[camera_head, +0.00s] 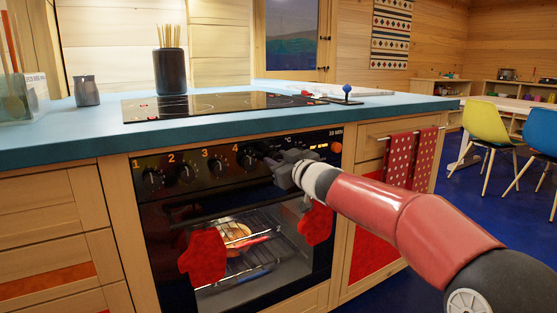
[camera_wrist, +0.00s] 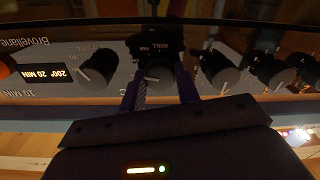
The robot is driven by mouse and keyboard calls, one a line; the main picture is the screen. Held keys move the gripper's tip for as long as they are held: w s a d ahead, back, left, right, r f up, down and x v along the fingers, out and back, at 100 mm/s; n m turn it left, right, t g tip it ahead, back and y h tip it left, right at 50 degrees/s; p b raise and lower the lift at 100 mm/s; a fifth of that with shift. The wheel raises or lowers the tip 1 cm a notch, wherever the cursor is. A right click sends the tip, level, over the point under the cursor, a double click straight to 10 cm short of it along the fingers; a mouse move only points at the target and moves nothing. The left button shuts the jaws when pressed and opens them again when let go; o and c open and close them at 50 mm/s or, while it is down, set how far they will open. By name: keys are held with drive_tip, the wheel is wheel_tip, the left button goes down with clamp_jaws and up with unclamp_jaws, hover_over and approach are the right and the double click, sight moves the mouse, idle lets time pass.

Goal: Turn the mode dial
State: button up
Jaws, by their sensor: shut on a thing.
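The oven (camera_head: 240,235) has a black control panel with a row of dials. The mode dial (camera_wrist: 159,74), a dark knob with a pale pointer mark, sits under FAN and GRILL lettering in the wrist view, which is upside down. My gripper (camera_wrist: 159,90) has one purple finger on each side of this dial and is shut on it. In the head view my gripper (camera_head: 268,160) reaches the panel just right of the dial numbered 4 and hides the mode dial.
Numbered burner dials (camera_head: 186,173) line the panel's left; a temperature dial (camera_wrist: 97,68) is beside the mode dial. An orange knob (camera_head: 336,147) is at the right end. Red mitts (camera_head: 204,256) hang on the oven front. Above are a cooktop (camera_head: 210,104) and blue worktop (camera_head: 60,128).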

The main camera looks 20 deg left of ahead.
drive_tip(key=n, duration=0.5)
drive_tip(key=shift+p, duration=0.3)
drive_tip(key=n, duration=0.4)
drive_tip(key=shift+s+a+f+h, duration=0.1)
drive_tip(key=shift+h, duration=0.2)
drive_tip(key=shift+f+n+t+b, duration=0.15)
drive_tip(key=shift+n+b, duration=0.85)
drive_tip(key=shift+n, duration=1.65)
drive_tip(key=shift+n+t+b, duration=0.15)
drive_tip(key=shift+n+b, duration=0.8)
drive_tip(key=shift+n, duration=1.7)
drive_tip(key=o, duration=1)
drive_tip(key=shift+c, duration=0.2)
drive_tip(key=b+v, duration=0.1)
drive_tip(key=v, duration=0.7)
